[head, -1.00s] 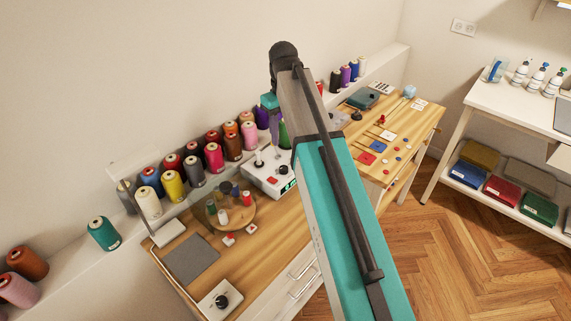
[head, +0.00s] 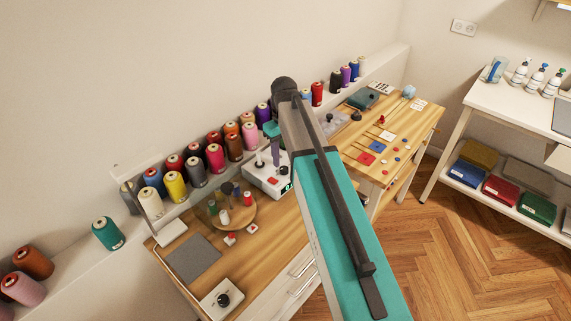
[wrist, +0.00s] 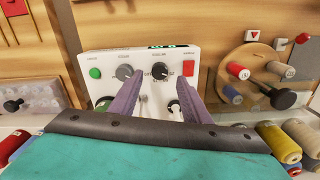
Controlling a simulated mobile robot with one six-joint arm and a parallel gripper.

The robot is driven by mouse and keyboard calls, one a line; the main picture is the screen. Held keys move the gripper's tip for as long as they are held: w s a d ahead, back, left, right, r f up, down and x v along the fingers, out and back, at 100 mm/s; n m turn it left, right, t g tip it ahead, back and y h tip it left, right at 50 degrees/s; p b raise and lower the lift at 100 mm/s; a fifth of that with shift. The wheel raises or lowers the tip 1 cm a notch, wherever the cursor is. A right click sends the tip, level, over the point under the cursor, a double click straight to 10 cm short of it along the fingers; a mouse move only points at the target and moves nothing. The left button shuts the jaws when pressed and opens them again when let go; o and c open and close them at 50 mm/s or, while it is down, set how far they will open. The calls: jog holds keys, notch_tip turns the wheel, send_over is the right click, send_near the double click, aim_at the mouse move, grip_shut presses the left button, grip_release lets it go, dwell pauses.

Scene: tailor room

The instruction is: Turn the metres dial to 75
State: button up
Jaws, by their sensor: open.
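The white control box (head: 262,178) stands on the wooden workbench below my gripper (head: 275,151) in the head view. In the wrist view its panel (wrist: 112,58) carries a grey dial (wrist: 124,72) on the left and a black dial (wrist: 160,70) in the middle, with small scale marks around them. The labels are too small to read surely, so I cannot tell which dial is metres. My gripper (wrist: 161,75) is open and empty, its purple fingers on either side of the black dial in the picture. Contact cannot be told. The lower panel is partly hidden by the fingers.
The box also has a green button (wrist: 95,73), a red switch (wrist: 189,58) and a lit display. A round wooden spool stand (head: 236,213) is beside it. Thread cones line the shelf behind. A grey mat (head: 192,258) lies at the bench's near end.

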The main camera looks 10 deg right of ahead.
aim_at(284, 168)
jog(key=shift+f+p, duration=0.5)
jog(key=shift+f, duration=1.95)
jog(key=shift+d, duration=0.15)
jog(key=c, duration=1)
jog(key=shift+c, duration=0.2)
